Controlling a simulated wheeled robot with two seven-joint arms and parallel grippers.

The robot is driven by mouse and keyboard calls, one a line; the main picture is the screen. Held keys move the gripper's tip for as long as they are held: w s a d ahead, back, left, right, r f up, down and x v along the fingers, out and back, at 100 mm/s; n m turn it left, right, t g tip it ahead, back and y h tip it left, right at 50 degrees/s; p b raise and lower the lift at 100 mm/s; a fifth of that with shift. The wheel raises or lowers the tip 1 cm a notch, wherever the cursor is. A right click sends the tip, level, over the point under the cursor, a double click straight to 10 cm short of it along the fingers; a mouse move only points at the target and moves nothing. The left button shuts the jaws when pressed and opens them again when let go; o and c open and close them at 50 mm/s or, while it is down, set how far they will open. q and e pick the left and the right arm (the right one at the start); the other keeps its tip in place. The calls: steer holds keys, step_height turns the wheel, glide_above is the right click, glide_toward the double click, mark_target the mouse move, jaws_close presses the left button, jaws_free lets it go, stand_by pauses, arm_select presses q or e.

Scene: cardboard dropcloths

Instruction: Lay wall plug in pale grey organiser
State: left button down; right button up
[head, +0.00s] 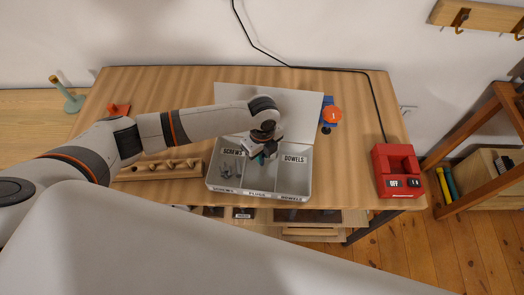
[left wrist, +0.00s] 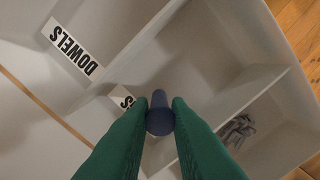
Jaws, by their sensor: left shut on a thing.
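The pale grey organiser (head: 296,182) lies open on the workbench, with its lid raised at the back. Labels read SCREWS, PLUGS and DOWELS from left to right. My left gripper (head: 262,157) points down over its middle, PLUGS compartment. In the left wrist view, its green fingers (left wrist: 160,116) are shut on a blue-grey wall plug (left wrist: 160,120), seen nearly end-on, above the organiser floor (left wrist: 180,62). I cannot tell how high the plug is. The arm mostly hides it in the head view. My right gripper is out of view.
Metal screws (head: 229,170) lie in the left compartment; the DOWELS compartment looks empty. A wooden block with holes (head: 150,172) stands left of the organiser. A blue and orange tool (head: 331,114) is behind right. A red switch box (head: 398,170) sits at the right end.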

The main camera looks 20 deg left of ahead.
mark_target(262, 166)
arm_select(q)
steer(key=shift+s+f, duration=0.1)
steer(key=shift+f, duration=0.05)
stand_by(0.3)
steer(key=shift+s+d+f+t+p, duration=0.1)
steer(key=shift+s+t+p, duration=0.4)
steer(key=shift+t+p, duration=0.35)
steer(key=shift+s+d+f+t+y+p, duration=0.15)
steer(key=shift+s+t, duration=0.25)
steer(key=shift+t, duration=0.25)
steer(key=shift+s+f+t+y+p, duration=0.15)
steer(key=shift+s+t, duration=0.2)
steer(key=shift+t, duration=0.25)
steer(key=shift+s+d+f+t+y, duration=0.1)
steer(key=shift+s+f+t+y, duration=0.1)
steer(key=shift+s+t, duration=0.25)
steer(key=shift+s+f+t+y, duration=0.1)
steer(key=shift+s+f+t, duration=0.1)
steer(key=shift+t, duration=0.45)
steer(key=shift+s+f+t+b, duration=0.1)
steer(key=shift+s+t+b, duration=0.1)
steer(key=shift+t+b, duration=0.35)
steer(key=shift+d+t, duration=0.1)
steer(key=shift+t, duration=0.15)
steer(key=c, duration=1.3)
jaws_free()
